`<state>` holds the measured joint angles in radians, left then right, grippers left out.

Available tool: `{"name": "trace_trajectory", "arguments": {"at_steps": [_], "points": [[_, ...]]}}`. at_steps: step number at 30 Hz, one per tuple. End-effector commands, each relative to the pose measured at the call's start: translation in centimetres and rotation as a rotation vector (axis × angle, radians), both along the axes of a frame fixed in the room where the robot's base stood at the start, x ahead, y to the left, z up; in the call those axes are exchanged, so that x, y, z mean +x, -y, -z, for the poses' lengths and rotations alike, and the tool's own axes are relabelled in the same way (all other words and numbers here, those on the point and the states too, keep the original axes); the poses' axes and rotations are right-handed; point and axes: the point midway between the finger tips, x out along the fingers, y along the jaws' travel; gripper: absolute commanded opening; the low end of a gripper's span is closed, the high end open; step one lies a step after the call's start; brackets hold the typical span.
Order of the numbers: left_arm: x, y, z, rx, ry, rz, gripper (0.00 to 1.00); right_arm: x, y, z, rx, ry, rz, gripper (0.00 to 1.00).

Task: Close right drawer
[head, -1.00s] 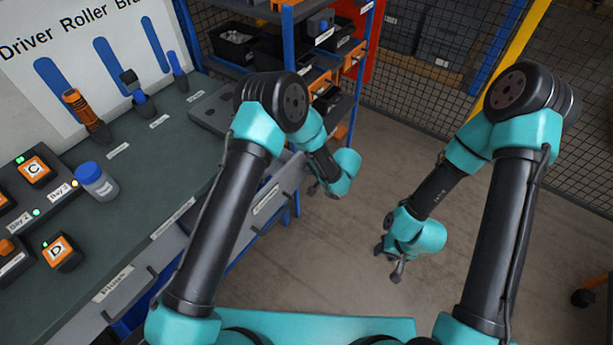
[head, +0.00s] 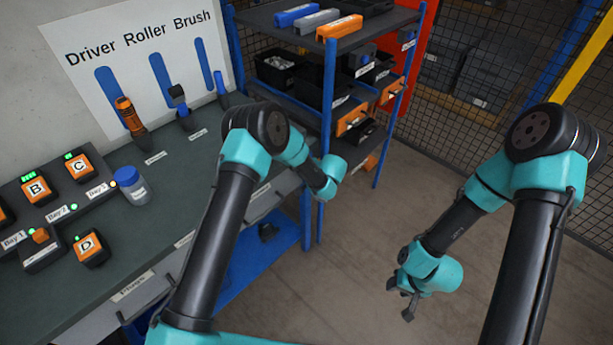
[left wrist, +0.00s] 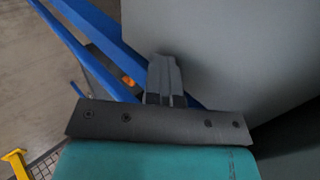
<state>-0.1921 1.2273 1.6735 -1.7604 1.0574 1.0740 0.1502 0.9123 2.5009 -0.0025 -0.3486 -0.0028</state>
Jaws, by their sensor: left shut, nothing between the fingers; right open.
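The right drawer (head: 262,203) is a grey front under the far right end of the green bench top in the head view. It sits close to the bench edge, partly hidden behind my left arm; whether it is fully flush I cannot tell. My left gripper (left wrist: 165,80) is shut and empty, its fingertips against or very near a large plain grey surface in the left wrist view. In the head view its fingers are mostly hidden behind the wrist. My right gripper (head: 398,300) is open and empty, over the floor right of the bench.
Another drawer, labelled, is at the bench's near left (head: 133,287). A blue lower shelf (head: 230,285) lies below. A shelf rack (head: 329,100) with bins stands behind my left wrist. A jar (head: 133,188) and orange boxes stand on the bench. Floor on the right is clear.

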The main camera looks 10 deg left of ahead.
Motion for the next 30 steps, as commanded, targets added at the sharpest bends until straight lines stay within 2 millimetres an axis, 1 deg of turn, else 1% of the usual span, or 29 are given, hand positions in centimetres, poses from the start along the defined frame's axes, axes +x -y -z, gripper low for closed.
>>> {"name": "trace_trajectory", "arguments": {"at_steps": [1, 6, 10, 13, 17, 22, 24, 30], "points": [[0.4, -0.5, -0.1, -0.001, 0.007, -0.007, 0.00, 0.0, 0.0, 0.0, 0.000, 0.000, 0.000, 0.43], [0.5, -0.7, -0.1, -0.001, 0.008, -0.009, 0.00, 0.0, 0.0, 0.0, 0.000, 0.000, 0.000, 0.43], [0.5, -0.6, -0.1, -0.001, 0.008, -0.008, 0.00, 0.0, 0.0, 0.0, 0.000, 0.000, 0.000, 0.43], [0.2, -0.1, -0.2, -0.001, 0.008, -0.007, 0.00, 0.0, 0.0, 0.0, 0.000, 0.000, 0.000, 0.43], [-0.7, 1.3, -0.1, -0.001, 0.006, -0.001, 0.00, 0.0, 0.0, 0.0, 0.000, 0.000, 0.000, 0.43], [-2.5, 4.0, -0.2, 0.001, 0.002, 0.010, 0.00, 0.0, 0.0, 0.0, 0.000, 0.000, 0.000, 0.43], [-3.0, 4.8, -1.4, 0.000, 0.006, 0.008, 0.00, 0.0, 0.0, 0.0, 0.000, 0.000, 0.000, 0.43], [-4.8, 7.1, -4.0, -0.001, 0.004, 0.009, 0.00, 0.0, 0.0, 0.0, 0.000, 0.000, 0.000, 0.43]]}}
